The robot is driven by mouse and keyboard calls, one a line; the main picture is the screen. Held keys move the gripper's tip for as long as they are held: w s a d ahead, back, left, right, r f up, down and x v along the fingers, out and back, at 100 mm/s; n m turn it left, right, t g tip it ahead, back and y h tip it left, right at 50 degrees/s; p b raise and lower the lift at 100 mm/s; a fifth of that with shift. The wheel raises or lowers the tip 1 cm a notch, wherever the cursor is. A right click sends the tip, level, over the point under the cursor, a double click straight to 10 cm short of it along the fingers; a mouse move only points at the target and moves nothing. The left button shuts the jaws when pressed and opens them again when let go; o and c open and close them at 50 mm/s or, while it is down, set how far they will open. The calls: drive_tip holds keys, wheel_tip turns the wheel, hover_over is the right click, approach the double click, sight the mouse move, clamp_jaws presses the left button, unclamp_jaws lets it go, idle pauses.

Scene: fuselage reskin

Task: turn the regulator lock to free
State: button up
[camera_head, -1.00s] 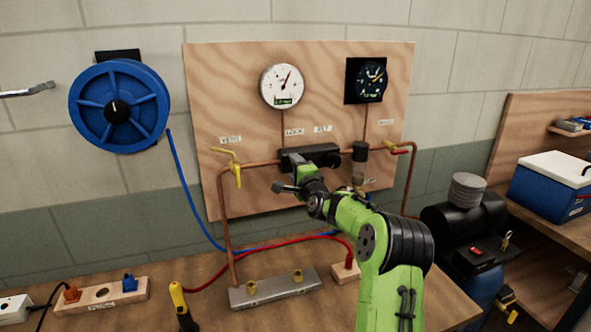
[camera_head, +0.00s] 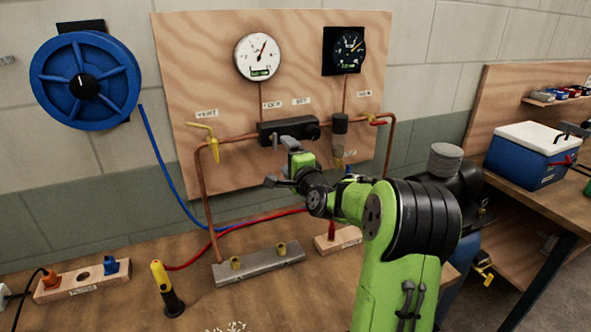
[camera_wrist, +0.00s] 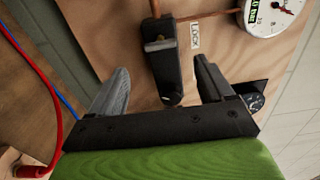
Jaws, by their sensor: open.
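The regulator (camera_head: 288,131) is a black block on the copper pipe of the plywood panel. It also shows in the wrist view (camera_wrist: 167,76), beyond and between my fingers. A small grey lever or bar (camera_wrist: 160,45) crosses its far end, beside the LOCK label (camera_wrist: 196,36); I take it for the lock. My gripper (camera_head: 280,163) is open and empty, just below and in front of the regulator. In the wrist view my gripper (camera_wrist: 161,68) has its two fingers spread on either side of the block, apart from it. The lock's exact setting cannot be read.
Two gauges, white (camera_head: 259,57) and black (camera_head: 345,50), sit above. A yellow valve handle (camera_head: 205,138) is left, a red one (camera_head: 376,121) right. A blue hose reel (camera_head: 84,80) hangs left. A metal manifold (camera_head: 259,264) and yellow-handled tool (camera_head: 163,284) occupy the bench.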

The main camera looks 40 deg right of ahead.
drive_tip(key=v, duration=0.5)
drive_tip(key=shift+s, duration=0.3)
drive_tip(key=shift+a, duration=0.1)
drive_tip(key=s+a+f+n+g+y, duration=0.1)
drive_tip(key=s+a+n+g+y, duration=0.15)
drive_tip(key=a+n, duration=0.6)
drive_tip(key=s+a+f+n+g+y, duration=0.2)
drive_tip(key=s+a+n+g, duration=0.2)
drive_tip(key=a, duration=0.9)
drive_tip(key=s+a+f+n+g, duration=0.1)
drive_tip(key=s+n, duration=0.1)
drive_tip(key=s, duration=0.5)
drive_tip(key=s+a+f+n+g, duration=0.1)
drive_tip(key=s+n+g, duration=0.1)
drive_tip(key=s, duration=0.5)
drive_tip(key=s+a+f+n+g+p, duration=0.1)
drive_tip(key=s+n, duration=0.3)
drive_tip(key=s, duration=0.4)
drive_tip(key=shift+a+f+g, duration=0.35)
drive_tip(key=shift+a+g, duration=0.25)
drive_tip(key=shift+g, duration=0.05)
